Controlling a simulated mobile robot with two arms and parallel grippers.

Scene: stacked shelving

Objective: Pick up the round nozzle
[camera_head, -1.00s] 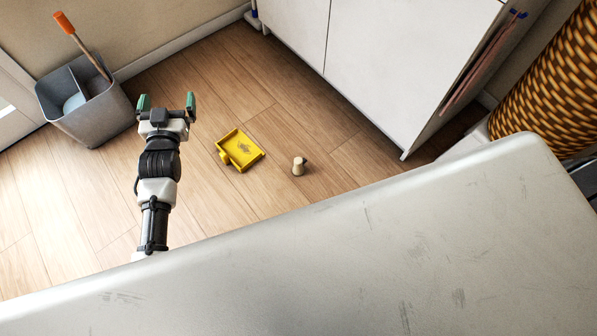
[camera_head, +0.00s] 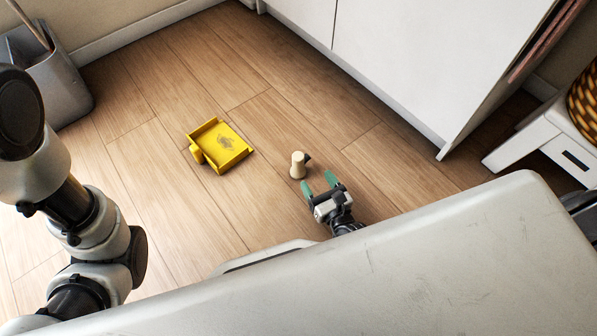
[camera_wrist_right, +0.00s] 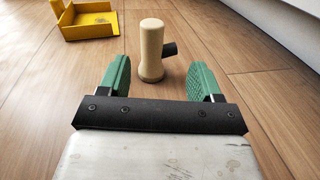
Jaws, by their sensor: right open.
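The round nozzle (camera_head: 298,165) is a cream, bottle-shaped piece with a short black stub on its right side. It stands upright on the wooden floor. My right gripper (camera_head: 318,184) is open and low over the floor, just in front of it. In the right wrist view the nozzle (camera_wrist_right: 151,50) stands ahead of the two green fingertips (camera_wrist_right: 160,72), roughly centred between them, with the stub towards the right finger. I see no contact. Part of my left arm shows at the left of the head view; its gripper is out of view.
A yellow tray-like piece (camera_head: 233,143) lies on the floor left of the nozzle. A grey bin (camera_head: 62,88) stands at the far left. A white cabinet (camera_head: 400,60) is behind, and a white stool-like piece (camera_head: 535,135) stands right. Floor around the nozzle is clear.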

